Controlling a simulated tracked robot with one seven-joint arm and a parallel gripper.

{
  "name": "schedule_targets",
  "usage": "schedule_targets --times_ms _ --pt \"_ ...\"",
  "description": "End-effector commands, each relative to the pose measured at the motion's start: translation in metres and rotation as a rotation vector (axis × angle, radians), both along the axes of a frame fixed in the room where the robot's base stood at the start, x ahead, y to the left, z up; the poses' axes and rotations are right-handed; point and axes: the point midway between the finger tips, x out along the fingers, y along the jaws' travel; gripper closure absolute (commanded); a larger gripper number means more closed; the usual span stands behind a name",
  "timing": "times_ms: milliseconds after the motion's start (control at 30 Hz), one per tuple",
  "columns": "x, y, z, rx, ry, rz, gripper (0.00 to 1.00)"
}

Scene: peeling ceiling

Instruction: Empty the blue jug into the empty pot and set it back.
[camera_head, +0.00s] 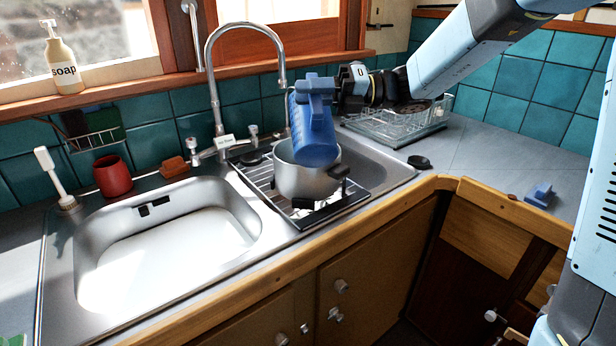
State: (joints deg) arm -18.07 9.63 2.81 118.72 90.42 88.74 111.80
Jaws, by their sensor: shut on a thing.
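The blue jug (312,128) is held up and tilted over the pot, its lower end at the pot's mouth. The silver pot (303,181) with black handles stands on a wire rack on the drainer, right of the sink basin. The jug hides much of the pot's opening, so I cannot see what is inside it or whether anything is flowing. My gripper (333,88) reaches in from the right and is shut on the jug near its upper end; the fingertips are partly hidden.
The tall faucet (214,70) arches close to the jug's left. A wire dish rack (400,121) stands under my arm. A red cup (113,175), a sponge (173,166) and a soap bottle (61,62) are at left. A small blue object (540,195) lies on the right counter, otherwise mostly clear.

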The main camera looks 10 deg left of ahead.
Motion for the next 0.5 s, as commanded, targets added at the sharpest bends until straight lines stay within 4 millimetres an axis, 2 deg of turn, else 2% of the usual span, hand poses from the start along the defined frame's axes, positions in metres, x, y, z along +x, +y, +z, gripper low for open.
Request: schedule_targets --times_ms 167,500 --pt "0.002 0.001 -0.001 -0.005 0.015 0.0 1.0" --pt "0.019 0.007 -0.006 -0.068 0.188 0.001 1.0"
